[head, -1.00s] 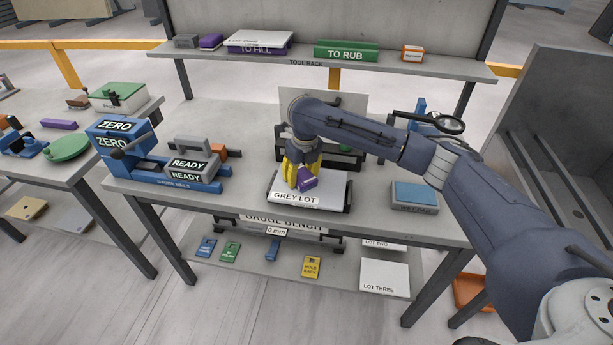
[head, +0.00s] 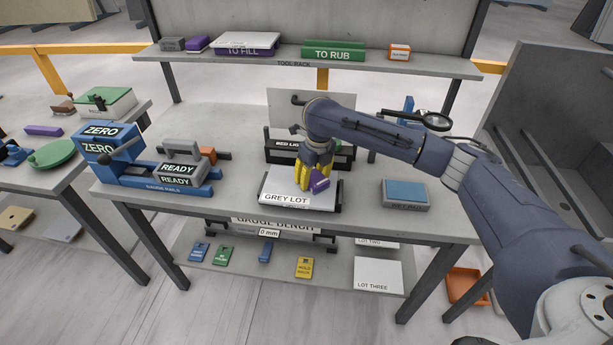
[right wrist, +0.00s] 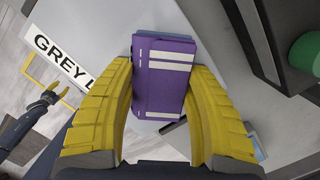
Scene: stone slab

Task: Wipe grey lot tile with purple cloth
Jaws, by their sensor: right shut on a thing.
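The grey lot tile (head: 272,184) is a pale flat slab with a GREY LOT label on its front edge, resting on the bench. It shows in the right wrist view (right wrist: 105,30) beneath the gripper. My right gripper (head: 314,172) points down over the tile's right half, its yellow fingers shut on the purple cloth (head: 320,182). In the right wrist view the cloth (right wrist: 165,75) is a purple block with white stripes between the fingers (right wrist: 165,100). I cannot tell whether it touches the tile. My left gripper (right wrist: 48,98) shows small at the left of that view; its jaws are unclear.
A blue-topped grey pad (head: 405,192) lies right of the tile. The blue gauge rails (head: 165,187) with READY blocks stand left. A dark MEDI-labelled holder (head: 283,150) and a magnifier (head: 436,121) are behind. The tool rack (head: 310,66) spans the back.

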